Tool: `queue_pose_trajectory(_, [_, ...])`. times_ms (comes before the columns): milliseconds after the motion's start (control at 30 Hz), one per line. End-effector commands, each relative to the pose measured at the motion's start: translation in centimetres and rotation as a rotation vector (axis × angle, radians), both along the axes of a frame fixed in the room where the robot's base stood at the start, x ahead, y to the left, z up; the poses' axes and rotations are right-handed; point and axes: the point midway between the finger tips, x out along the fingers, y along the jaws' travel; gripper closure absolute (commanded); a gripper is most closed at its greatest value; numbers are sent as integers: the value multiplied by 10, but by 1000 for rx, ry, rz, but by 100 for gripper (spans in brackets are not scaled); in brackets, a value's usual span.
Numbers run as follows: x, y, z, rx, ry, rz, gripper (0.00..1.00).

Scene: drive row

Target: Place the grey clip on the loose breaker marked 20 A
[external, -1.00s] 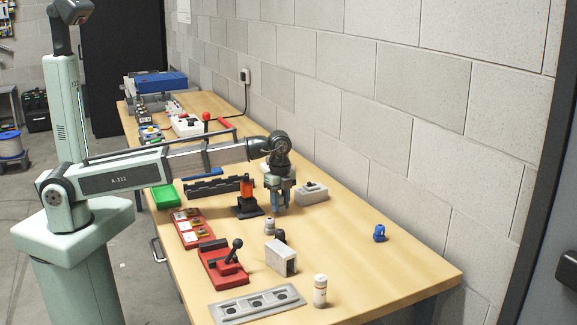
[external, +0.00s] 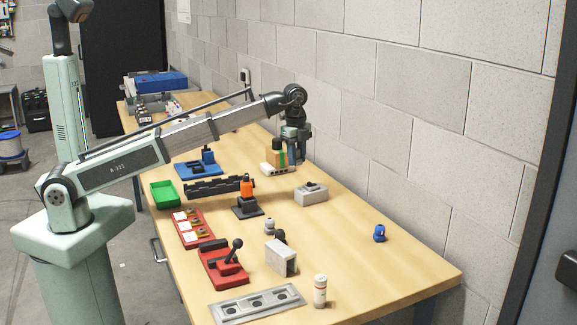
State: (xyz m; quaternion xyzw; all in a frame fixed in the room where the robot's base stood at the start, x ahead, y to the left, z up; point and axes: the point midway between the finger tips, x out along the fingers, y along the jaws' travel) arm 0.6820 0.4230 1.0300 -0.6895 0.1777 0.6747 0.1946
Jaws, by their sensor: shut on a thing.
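My gripper (external: 292,158) is at the back right of the bench, close to the wall, fingers pointing down. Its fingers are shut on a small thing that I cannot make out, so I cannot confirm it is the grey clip. Just left of the fingers are a tan block with a green stripe (external: 275,155) and a low white piece (external: 268,168); I cannot tell whether the gripper touches them. A grey block with a dark top (external: 311,195) lies nearer the camera. No 20 A marking is legible, so I cannot tell which thing is that breaker.
A black rail (external: 215,188), an orange-topped stand (external: 247,196), a red lever base (external: 225,270), a light grey box (external: 282,257), a grey tray (external: 230,312), a white bottle (external: 320,291) and a blue part (external: 379,233) stand on the bench (external: 400,275). Its right front is mostly clear.

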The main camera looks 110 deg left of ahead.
Motion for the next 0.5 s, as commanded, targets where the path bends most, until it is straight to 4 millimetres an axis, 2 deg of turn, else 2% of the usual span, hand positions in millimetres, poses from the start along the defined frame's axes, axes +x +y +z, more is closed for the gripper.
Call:
queue_pose_trajectory(33, [17, 18, 12, 1, -2, -3, 99])
queue_pose_trajectory(200, [45, 39, 30, -4, 10, -88, 99])
queue_pose_trajectory(267, [50, 43, 32, -8, 17, -131, 99])
queue_pose_trajectory(500, [45, 39, 28, -15, 29, -244, 99])
